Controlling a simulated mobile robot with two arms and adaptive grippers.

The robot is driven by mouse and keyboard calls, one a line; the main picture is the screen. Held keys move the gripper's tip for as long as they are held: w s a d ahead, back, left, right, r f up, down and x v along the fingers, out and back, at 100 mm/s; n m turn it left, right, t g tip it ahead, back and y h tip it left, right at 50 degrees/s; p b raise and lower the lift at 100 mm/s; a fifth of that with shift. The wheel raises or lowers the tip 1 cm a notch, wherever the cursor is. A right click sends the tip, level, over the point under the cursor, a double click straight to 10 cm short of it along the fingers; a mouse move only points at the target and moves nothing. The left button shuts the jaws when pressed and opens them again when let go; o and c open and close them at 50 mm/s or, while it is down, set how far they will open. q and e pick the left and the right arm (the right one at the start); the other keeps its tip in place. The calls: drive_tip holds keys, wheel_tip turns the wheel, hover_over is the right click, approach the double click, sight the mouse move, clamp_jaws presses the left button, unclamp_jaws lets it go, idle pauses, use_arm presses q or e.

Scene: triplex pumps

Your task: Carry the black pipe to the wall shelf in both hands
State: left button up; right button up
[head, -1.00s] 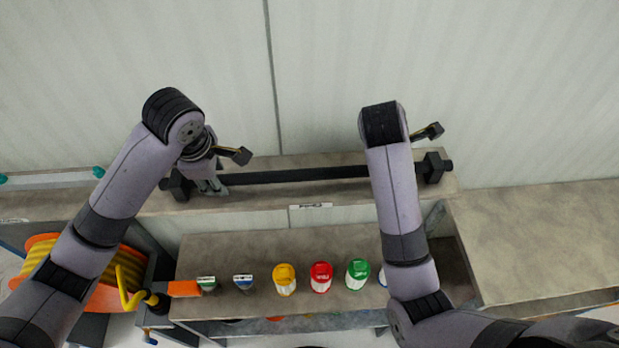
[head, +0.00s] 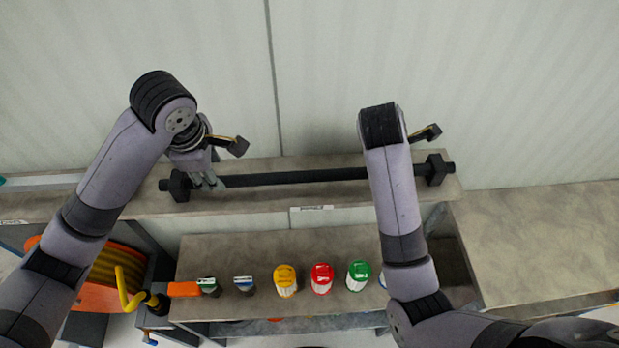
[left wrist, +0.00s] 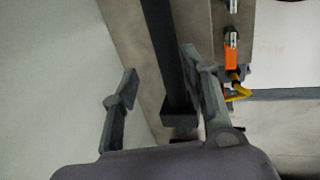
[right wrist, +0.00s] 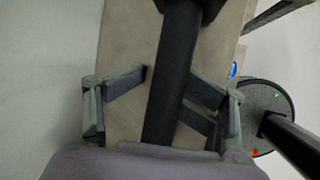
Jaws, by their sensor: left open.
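The black pipe (head: 290,178) lies lengthwise along the wall shelf (head: 270,202), with a thick collar near each end. My left gripper (head: 208,182) is at the pipe's left end, beside the collar. In the left wrist view its fingers (left wrist: 160,85) are spread wide, with the pipe (left wrist: 165,55) between them and nearer the right finger.
A lower shelf (head: 225,250) holds a row of containers with yellow, red and green (head: 358,275) lids. An orange reel with yellow hose (head: 110,265) stands at the lower left. A bare counter (head: 540,235) is at the right. The wall rises behind the shelf.

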use_arm(q)
drive_tip(key=shift+v, duration=2.3)
drive_tip(key=shift+a, duration=0.1)
